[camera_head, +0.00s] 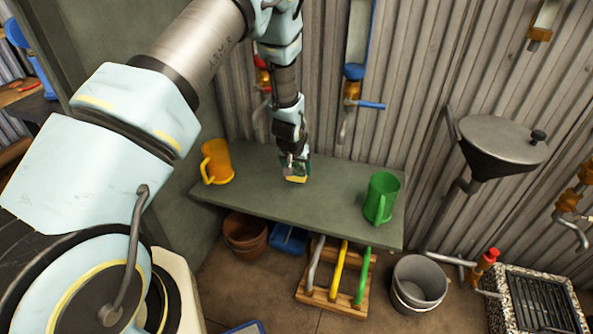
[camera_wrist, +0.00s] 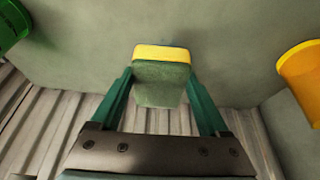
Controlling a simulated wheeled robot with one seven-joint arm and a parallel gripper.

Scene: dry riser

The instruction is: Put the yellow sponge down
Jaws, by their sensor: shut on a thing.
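The yellow sponge (camera_wrist: 161,52), with a green layer (camera_wrist: 160,83), sits between the two green fingers of my gripper (camera_wrist: 160,85) in the wrist view. My gripper is shut on it. In the head view my gripper (camera_head: 295,168) hangs over the grey-green shelf (camera_head: 330,200), with the sponge (camera_head: 295,179) at its tip. I cannot tell whether the sponge touches the shelf.
A yellow jug (camera_head: 217,162) stands on the shelf at left and a green jug (camera_head: 380,197) at right. The shelf between them is clear apart from my gripper. A corrugated wall with taps (camera_head: 352,90) rises behind. Below are a bucket (camera_head: 418,284) and a wooden rack (camera_head: 335,290).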

